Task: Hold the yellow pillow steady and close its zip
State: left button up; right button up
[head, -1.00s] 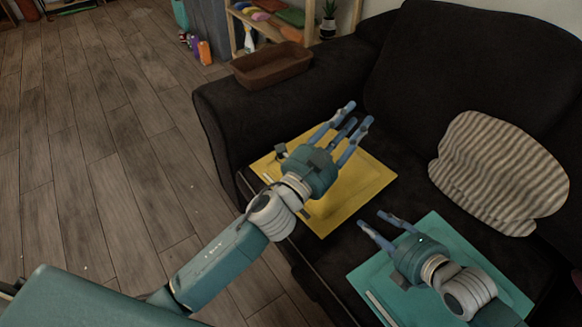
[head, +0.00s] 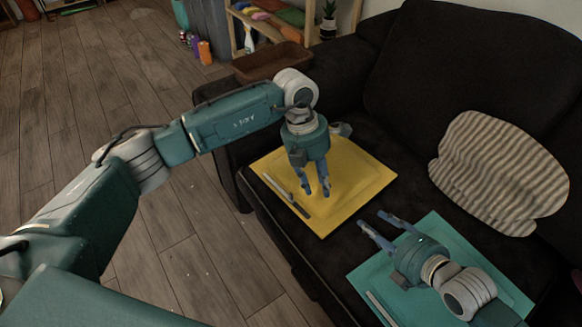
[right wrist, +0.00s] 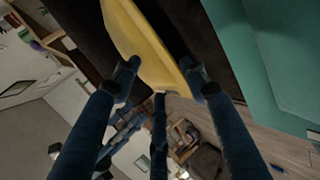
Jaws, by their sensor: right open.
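The yellow pillow (head: 345,205) lies flat on the dark sofa seat. Its zip (head: 287,195) runs along the front-left edge as a pale and dark strip; I cannot tell how far it is closed. My left gripper (head: 318,193) points down over the pillow, just right of the zip, fingers apart; whether the tips touch the cloth is unclear. My right gripper (head: 372,218) is open and empty above the teal pillow, its fingertips towards the yellow pillow's near corner. In the right wrist view, the yellow pillow (right wrist: 145,45) shows beyond the spread fingers (right wrist: 163,75).
The teal pillow (head: 440,228) lies under my right gripper. A striped cushion (head: 500,175) leans on the sofa back. Wooden floor (head: 80,90) lies open at left.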

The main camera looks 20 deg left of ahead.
aim_at(349, 209)
pick_arm(q)
jog(key=w+a+r+y, duration=0.1)
jog(key=a+y, duration=0.1)
jog(key=a, duration=0.5)
jog(key=shift+w+a+r+y, duration=0.15)
jog(key=shift+w+r+y, duration=0.05)
jog(key=shift+w+y, duration=0.2)
pick_arm(e)
jog(key=x, duration=1)
jog(key=shift+w+a+f, duration=0.15)
jog(key=shift+w+a, duration=0.05)
jog(key=shift+w, duration=0.05)
